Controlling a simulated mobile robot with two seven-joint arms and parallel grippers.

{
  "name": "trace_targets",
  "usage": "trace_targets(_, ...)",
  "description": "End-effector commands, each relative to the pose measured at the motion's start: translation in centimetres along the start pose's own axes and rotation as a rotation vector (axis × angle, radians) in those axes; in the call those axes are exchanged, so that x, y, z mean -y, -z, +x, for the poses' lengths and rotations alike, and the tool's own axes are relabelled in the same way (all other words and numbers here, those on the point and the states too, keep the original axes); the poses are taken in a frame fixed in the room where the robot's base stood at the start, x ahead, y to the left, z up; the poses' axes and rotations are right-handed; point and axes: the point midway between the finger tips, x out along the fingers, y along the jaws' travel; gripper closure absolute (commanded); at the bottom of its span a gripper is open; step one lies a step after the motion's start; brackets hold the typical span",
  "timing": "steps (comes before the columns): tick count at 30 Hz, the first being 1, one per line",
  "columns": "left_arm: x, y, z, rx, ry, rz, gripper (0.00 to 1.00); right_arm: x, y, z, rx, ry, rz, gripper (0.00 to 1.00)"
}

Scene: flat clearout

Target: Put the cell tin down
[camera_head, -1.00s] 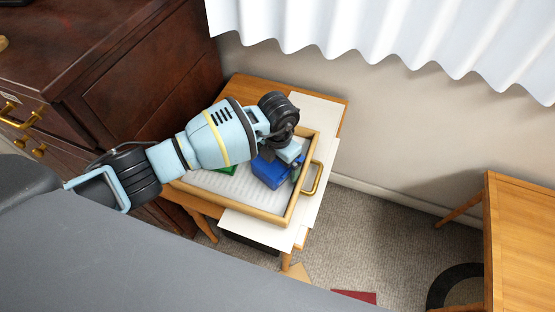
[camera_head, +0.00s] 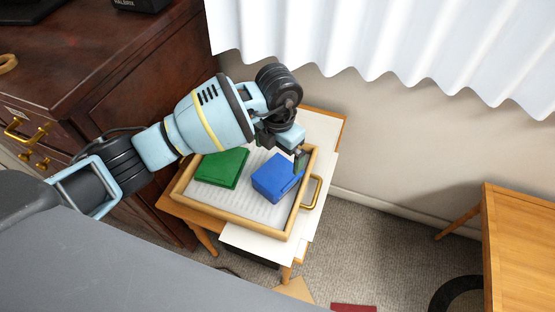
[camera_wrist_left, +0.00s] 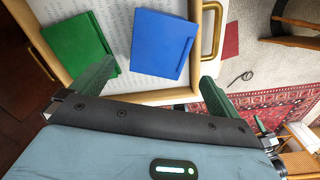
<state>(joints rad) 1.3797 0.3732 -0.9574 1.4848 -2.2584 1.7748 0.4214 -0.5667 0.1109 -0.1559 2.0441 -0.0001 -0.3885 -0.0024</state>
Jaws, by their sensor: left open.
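A blue box (camera_head: 275,178), which looks to be the cell tin, rests in a wooden-rimmed tray (camera_head: 248,227) on a small table. It also shows in the left wrist view (camera_wrist_left: 160,43). My left gripper (camera_head: 298,157) is above it, its jaws spread and empty. In the left wrist view the green fingers (camera_wrist_left: 155,85) stand wide apart, with the blue box beyond them. A green box (camera_head: 221,167) lies to the left of the blue one in the tray, apart from it; it also shows in the left wrist view (camera_wrist_left: 80,48). My right gripper is not in view.
White sheets lie under the tray on the small wooden table (camera_head: 325,120). A dark wooden dresser (camera_head: 130,75) stands to the left, and a white curtain (camera_head: 400,35) hangs behind. Another wooden table (camera_head: 525,240) is at the right. Carpet floor lies between the tables.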

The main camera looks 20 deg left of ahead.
Motion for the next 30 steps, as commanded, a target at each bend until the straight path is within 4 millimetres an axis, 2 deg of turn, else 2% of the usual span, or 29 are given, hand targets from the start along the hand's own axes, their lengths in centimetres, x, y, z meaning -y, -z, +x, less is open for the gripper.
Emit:
trace_targets(6, 0.0, 0.0, -1.1, 0.001, 0.001, 0.001, 0.0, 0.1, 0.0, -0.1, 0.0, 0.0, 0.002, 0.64)
trace_targets(17, 0.0, 0.0, -1.1, 0.0, 0.001, 0.001, 0.0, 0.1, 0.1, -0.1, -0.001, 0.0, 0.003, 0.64)
trace_targets(20, 0.6, 0.2, -0.7, 0.0, 0.023, 0.006, 0.0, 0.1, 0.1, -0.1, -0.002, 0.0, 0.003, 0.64)
trace_targets(23, 3.2, 0.9, 0.9, 0.0, 0.134, 0.029, 0.0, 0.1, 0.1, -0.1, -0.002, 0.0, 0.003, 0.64)
trace_targets(26, 8.2, 2.4, 2.9, 0.011, 0.349, 0.053, 0.0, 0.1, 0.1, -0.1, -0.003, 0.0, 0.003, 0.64)
trace_targets(27, 10.4, 3.2, 3.4, 0.019, 0.456, 0.053, 0.0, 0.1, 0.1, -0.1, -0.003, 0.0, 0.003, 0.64)
trace_targets(30, 16.0, 5.0, 3.8, 0.047, 0.739, 0.024, 0.0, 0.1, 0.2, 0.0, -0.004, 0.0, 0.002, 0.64)
